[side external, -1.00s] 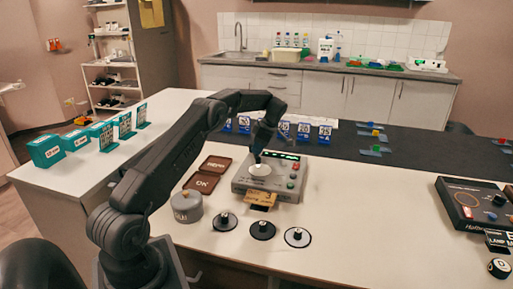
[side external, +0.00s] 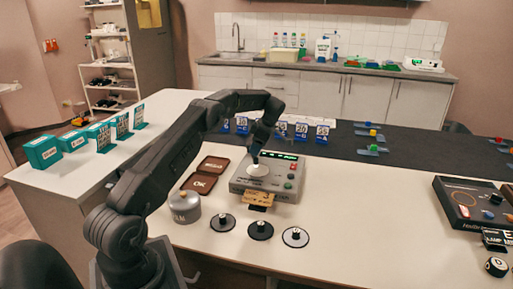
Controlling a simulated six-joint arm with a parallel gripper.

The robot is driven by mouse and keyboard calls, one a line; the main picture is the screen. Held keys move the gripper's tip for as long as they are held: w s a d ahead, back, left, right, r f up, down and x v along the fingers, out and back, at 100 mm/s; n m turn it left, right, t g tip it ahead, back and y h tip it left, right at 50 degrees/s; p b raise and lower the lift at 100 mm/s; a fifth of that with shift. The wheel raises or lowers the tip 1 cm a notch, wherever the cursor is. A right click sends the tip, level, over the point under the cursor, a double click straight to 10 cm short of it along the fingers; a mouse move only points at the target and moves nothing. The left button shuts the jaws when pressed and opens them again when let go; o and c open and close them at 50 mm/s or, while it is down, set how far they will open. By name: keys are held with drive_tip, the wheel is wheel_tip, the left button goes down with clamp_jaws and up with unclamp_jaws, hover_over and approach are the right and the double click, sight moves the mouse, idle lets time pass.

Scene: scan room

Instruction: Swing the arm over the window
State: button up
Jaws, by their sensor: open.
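A grey device (side external: 283,190) stands on the white counter, with a lit green display, a green and a red button, and a pale round disc (side external: 258,170) on its top. I cannot tell whether this disc is the window, and no separate swing arm can be made out. My gripper (side external: 254,157) points down at the back edge of the disc, small and dark. It is open, with nothing seen between its fingers. Whether it touches the device cannot be told. A tan card (side external: 258,199) sticks out of the device's front.
Brown trays (side external: 199,184) and a grey round pot (side external: 185,206) lie left of the device. Black and white knobbed discs (side external: 260,230) lie in front. Blue numbered cards (side external: 301,131) stand behind. A black panel (side external: 470,205) is at right. The counter between is clear.

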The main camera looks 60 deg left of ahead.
drive_tip(key=v, duration=0.7)
drive_tip(key=shift+d+r, duration=0.1)
drive_tip(key=shift+r, duration=0.05)
drive_tip(key=s+d+r+m+t, duration=0.1)
drive_tip(key=d+r+m+t, duration=0.2)
drive_tip(key=d+r+m, duration=0.6)
drive_tip(key=s+d+r+m+t, duration=0.2)
drive_tip(key=s+d+r+m, duration=0.45)
drive_tip(key=d, duration=0.65)
drive_tip(key=s+d+f+m+t+h, duration=0.1)
drive_tip(key=s+d+f+m+t, duration=0.1)
drive_tip(key=s+d+m, duration=0.4)
drive_tip(key=s+d+f+m+t+h, duration=0.2)
drive_tip(key=s+d+m, duration=0.4)
drive_tip(key=s, duration=1.1)
drive_tip(key=shift+d, duration=1)
drive_tip(key=shift+f, duration=0.15)
drive_tip(key=shift+c, duration=0.2)
